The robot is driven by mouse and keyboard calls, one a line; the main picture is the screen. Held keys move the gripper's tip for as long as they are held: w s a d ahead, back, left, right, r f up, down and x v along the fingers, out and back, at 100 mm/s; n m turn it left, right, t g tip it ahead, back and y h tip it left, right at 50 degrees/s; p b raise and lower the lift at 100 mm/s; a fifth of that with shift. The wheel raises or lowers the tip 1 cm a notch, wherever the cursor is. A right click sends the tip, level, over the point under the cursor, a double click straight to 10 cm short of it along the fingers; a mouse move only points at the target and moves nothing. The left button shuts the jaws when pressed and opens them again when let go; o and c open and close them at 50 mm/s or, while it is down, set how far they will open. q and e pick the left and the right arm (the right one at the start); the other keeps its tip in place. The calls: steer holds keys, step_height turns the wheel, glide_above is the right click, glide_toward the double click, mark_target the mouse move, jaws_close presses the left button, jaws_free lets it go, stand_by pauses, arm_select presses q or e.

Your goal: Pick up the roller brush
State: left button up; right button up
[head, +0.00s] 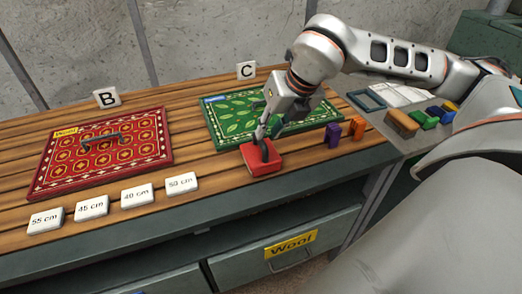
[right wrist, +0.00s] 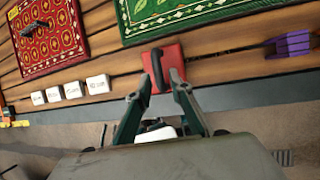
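My right gripper (head: 264,140) is over a red block (head: 260,160) with a black upright handle at the table's front edge. In the right wrist view its two fingers (right wrist: 158,98) are spread, with the red block (right wrist: 173,60) and its black handle (right wrist: 157,70) just beyond and between the tips. I cannot tell whether they touch it. No tool is clearly marked as the roller brush. A tan, brush-like block (head: 402,123) lies on the right-hand surface. My left gripper is not in view.
A red rug (head: 70,175) labelled Wool and a green rug (head: 222,130) lie on the slatted table. White length tiles (head: 137,195) line the front left. Purple (head: 333,134) and orange (head: 356,127) pieces stand right of the red block. A drawer (head: 300,255) is below.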

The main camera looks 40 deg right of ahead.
mark_target(260, 141)
steer(key=shift+x, duration=3.15)
steer(key=shift+w+a+r, duration=0.1)
jaws_close()
